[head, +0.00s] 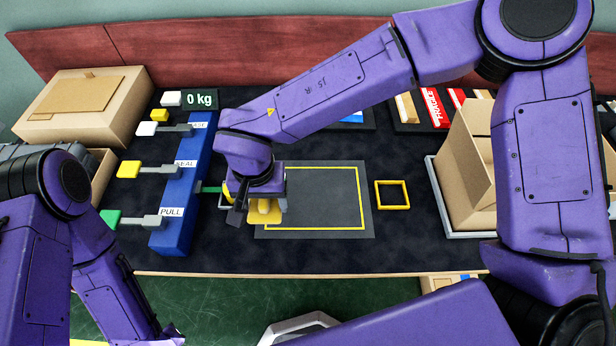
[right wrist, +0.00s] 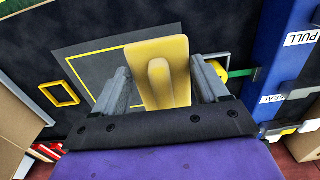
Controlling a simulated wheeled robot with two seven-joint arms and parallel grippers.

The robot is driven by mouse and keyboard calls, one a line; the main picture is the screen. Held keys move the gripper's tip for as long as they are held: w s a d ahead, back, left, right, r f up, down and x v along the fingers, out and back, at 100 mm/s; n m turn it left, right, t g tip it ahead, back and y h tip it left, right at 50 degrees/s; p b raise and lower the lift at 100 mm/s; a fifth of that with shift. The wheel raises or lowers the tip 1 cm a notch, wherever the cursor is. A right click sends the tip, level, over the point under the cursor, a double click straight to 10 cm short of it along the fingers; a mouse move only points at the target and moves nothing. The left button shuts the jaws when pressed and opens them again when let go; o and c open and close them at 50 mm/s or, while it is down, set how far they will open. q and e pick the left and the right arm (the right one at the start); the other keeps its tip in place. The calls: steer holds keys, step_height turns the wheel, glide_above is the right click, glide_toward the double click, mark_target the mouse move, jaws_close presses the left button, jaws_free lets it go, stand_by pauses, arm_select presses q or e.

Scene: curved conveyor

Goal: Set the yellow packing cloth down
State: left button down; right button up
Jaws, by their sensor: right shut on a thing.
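The yellow packing cloth (head: 265,214) is a folded pad with a raised ridge. It shows between the fingers of my right gripper (head: 258,208), which is shut on it. In the right wrist view the cloth (right wrist: 158,72) fills the space between the two grey fingers of the gripper (right wrist: 160,88). The cloth is over the left part of the dark grey mat with a yellow outline (head: 320,233). I cannot tell whether it touches the mat. My left arm shows at the lower left, but its gripper is out of view.
A blue bar with labels (head: 185,190) and several coloured levers stands just left of the gripper. A small yellow square frame (head: 392,181) lies right of the mat. An open cardboard box (head: 470,200) stands at the right. The right half of the mat is clear.

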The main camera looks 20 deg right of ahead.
steer(key=w+d+f, duration=0.1)
steer(key=d+f, duration=0.2)
steer(key=d, duration=0.1)
steer(key=w+d+f+p, duration=0.1)
steer(key=w+d+f, duration=0.1)
steer(key=d+f, duration=0.1)
steer(key=w+d+f+p, duration=0.1)
steer(key=w+d+f, duration=0.1)
steer(key=d, duration=0.3)
steer(key=shift+w+f, duration=0.2)
steer(key=shift+f, duration=0.35)
steer(key=f, duration=0.2)
steer(key=f+p, duration=0.1)
steer(key=shift+w+d+f, duration=0.1)
steer(key=shift+d+f, duration=0.2)
steer(key=shift+f, duration=0.2)
steer(key=o, duration=0.9)
steer(key=shift+o, duration=0.2)
step_height(320, 180, up, 12)
steer(key=shift+r, duration=0.2)
